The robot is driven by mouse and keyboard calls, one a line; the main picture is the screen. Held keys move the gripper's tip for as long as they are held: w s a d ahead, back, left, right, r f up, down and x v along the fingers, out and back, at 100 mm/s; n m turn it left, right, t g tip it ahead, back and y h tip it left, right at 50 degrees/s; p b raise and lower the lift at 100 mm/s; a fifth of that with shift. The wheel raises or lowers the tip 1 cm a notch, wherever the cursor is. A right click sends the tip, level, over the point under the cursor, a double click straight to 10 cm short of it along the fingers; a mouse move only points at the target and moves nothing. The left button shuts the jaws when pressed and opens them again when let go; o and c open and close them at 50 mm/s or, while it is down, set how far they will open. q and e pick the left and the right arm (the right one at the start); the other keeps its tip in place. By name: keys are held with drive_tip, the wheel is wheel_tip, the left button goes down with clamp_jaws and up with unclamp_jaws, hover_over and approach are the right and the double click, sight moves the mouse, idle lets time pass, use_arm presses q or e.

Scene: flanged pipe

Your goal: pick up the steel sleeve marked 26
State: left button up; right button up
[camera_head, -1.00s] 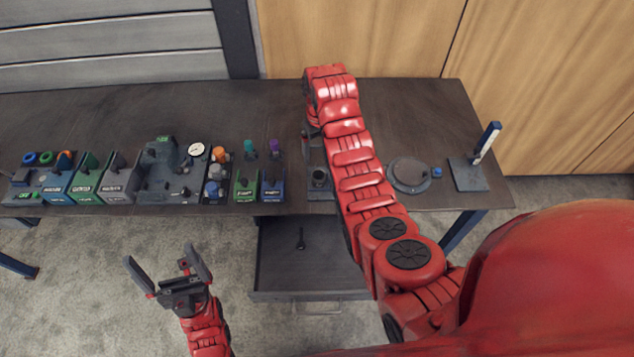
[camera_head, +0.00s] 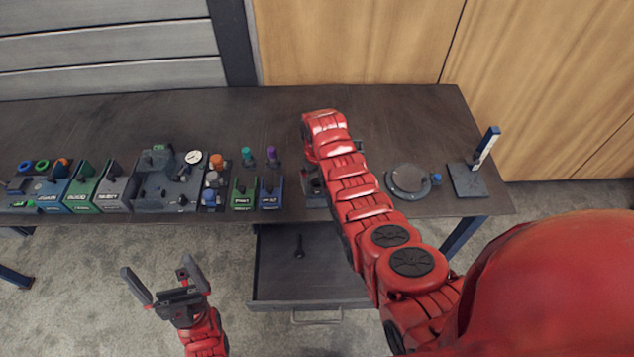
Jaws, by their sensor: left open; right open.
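No marking 26 is legible, so I cannot tell which part is the steel sleeve. A dark stand (camera_head: 318,201) sits near the front edge of the bench, left of my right forearm. My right gripper (camera_head: 311,184) is mostly hidden by its own arm. Its dark tip shows low over this stand and is open. I cannot see whether it touches anything there. My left gripper (camera_head: 164,284) is open and empty, in front of the bench over the floor, with its fingers spread.
Blue, green and grey bins (camera_head: 83,188) and a fixture with a gauge (camera_head: 193,157) stand on the left of the bench (camera_head: 400,110). An open drawer (camera_head: 275,275) holds a small dark tool (camera_head: 299,247). A round plate (camera_head: 409,180) and a post on a base (camera_head: 467,182) stand right.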

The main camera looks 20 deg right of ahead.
drive_tip(key=shift+f, duration=0.4)
clamp_jaws()
